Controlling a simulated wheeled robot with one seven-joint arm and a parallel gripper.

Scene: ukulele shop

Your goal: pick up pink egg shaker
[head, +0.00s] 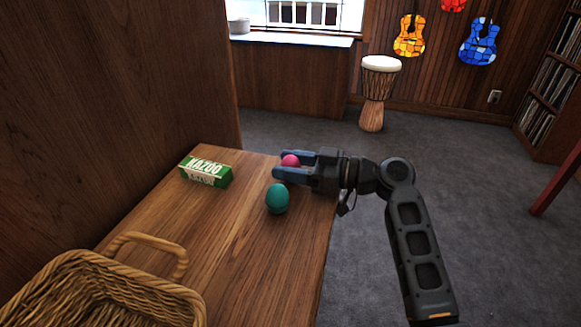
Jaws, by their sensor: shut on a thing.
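The pink egg shaker (290,160) is near the far right corner of the wooden table. My gripper (286,167) reaches in from the right and is shut on the pink egg, with a finger on either side of it. The near finger hides the egg's lower part, so I cannot tell whether it touches the table. A teal egg shaker (277,199) stands on the table just in front of the near finger, close to it.
A green and white kazoo box (206,169) lies on the table to the left. A wicker basket (122,284) with a handle sits at the near left. A wooden wall rises along the table's left side. A drum (375,92) stands on the floor beyond.

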